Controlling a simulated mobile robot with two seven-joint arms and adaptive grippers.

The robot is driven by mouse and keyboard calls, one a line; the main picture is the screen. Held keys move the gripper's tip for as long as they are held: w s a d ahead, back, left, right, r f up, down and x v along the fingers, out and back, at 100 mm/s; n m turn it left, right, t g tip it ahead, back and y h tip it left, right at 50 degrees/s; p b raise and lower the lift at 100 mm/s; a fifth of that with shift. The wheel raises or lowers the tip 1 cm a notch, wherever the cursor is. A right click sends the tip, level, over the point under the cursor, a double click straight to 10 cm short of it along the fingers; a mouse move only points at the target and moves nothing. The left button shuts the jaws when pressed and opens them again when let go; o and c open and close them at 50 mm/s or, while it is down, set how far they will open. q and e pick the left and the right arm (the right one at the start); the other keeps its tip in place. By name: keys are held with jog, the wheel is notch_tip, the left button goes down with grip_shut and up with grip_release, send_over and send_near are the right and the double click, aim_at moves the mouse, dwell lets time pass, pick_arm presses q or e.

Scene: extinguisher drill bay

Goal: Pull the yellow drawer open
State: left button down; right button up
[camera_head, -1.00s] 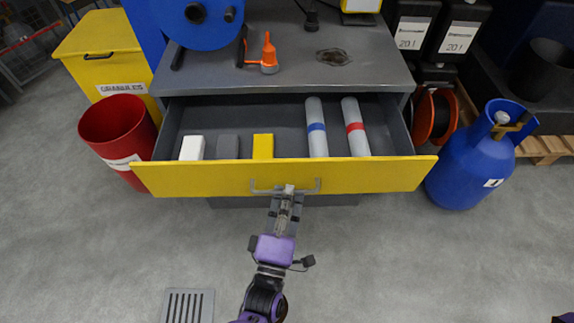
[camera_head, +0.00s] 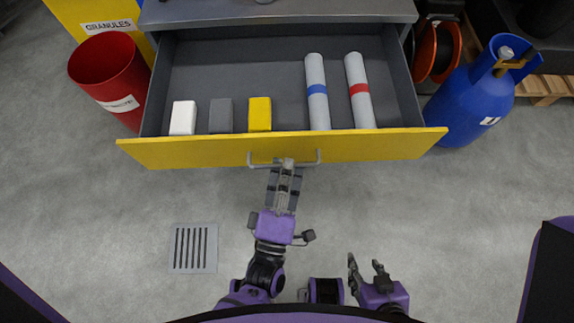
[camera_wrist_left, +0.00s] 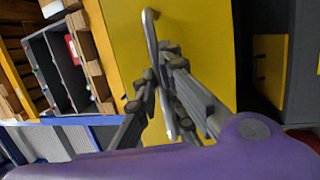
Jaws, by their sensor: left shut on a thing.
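The yellow drawer (camera_head: 200,152) stands well open, pulled out from the grey cabinet. It holds a white block (camera_head: 183,117), a grey block (camera_head: 221,115), a yellow block (camera_head: 260,113), a blue-banded roll (camera_head: 317,92) and a red-banded roll (camera_head: 359,92). My left gripper (camera_head: 286,172) is shut on the middle of the drawer's metal bar handle (camera_head: 318,157). In the left wrist view, its fingers (camera_wrist_left: 160,88) close around the handle (camera_wrist_left: 151,38), against the yellow front. My right gripper (camera_head: 366,262) is open and empty, low in the head view, apart from the drawer.
A red bin (camera_head: 110,80) stands left of the drawer, close to its side. A blue gas cylinder (camera_head: 468,100) and a red cable reel (camera_head: 434,52) stand to the right. A floor grate (camera_head: 193,248) lies front left. The grey floor before the drawer is clear.

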pick_arm(q)
jog(key=c, duration=1.8)
grip_release()
jog(key=shift+c, duration=0.2)
